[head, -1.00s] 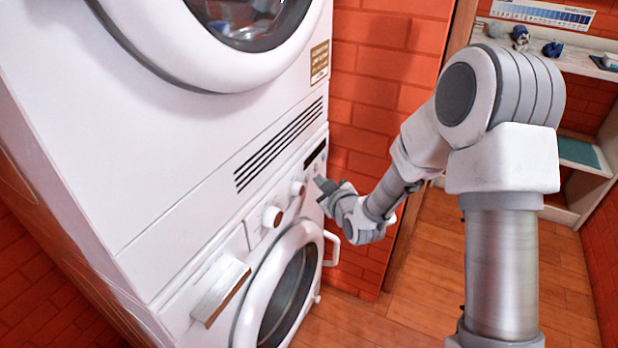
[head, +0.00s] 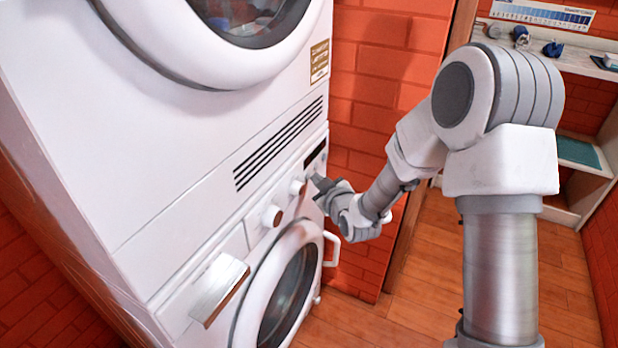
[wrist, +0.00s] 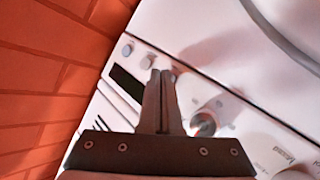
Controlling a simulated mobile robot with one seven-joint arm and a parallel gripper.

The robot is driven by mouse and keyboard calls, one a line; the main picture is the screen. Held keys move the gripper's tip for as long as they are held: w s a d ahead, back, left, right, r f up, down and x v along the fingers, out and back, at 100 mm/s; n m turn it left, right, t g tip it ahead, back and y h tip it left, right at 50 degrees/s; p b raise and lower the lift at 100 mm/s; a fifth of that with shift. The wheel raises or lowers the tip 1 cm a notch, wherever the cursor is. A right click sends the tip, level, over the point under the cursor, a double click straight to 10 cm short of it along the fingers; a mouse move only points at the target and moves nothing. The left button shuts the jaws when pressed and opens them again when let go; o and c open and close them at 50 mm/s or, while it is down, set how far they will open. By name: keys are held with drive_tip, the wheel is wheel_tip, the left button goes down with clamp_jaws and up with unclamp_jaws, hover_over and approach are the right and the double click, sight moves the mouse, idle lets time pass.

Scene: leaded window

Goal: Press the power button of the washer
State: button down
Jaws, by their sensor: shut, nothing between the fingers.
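The washer (head: 232,262) is the lower white machine of a stack, with a round glass door. Its control panel has a dark display (head: 315,154) and two round knobs, one (head: 272,216) larger than the other (head: 298,187). In the wrist view the display (wrist: 127,84) lies left of my fingers, with two small round buttons (wrist: 126,48) (wrist: 147,62) above it. I cannot tell which is the power button. My gripper (head: 316,180) is shut and empty, its tips at the panel beside the display. The fingertips (wrist: 160,74) cover part of the panel; contact cannot be told.
A second white machine (head: 110,130) with a round door is stacked above. An orange brick wall (head: 370,100) stands just right of the panel. Shelves (head: 590,160) are at the far right; the floor between is clear.

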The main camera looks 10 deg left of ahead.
drive_tip(key=shift+a, duration=0.1)
idle(0.4)
drive_tip(key=shift+s+d+b, duration=0.15)
drive_tip(key=shift+d+b, duration=0.2)
drive_tip(key=shift+d, duration=0.2)
drive_tip(key=s+d, duration=0.2)
drive_tip(key=d, duration=0.3)
drive_tip(key=shift+d+b, duration=0.35)
drive_tip(key=shift+r, duration=0.1)
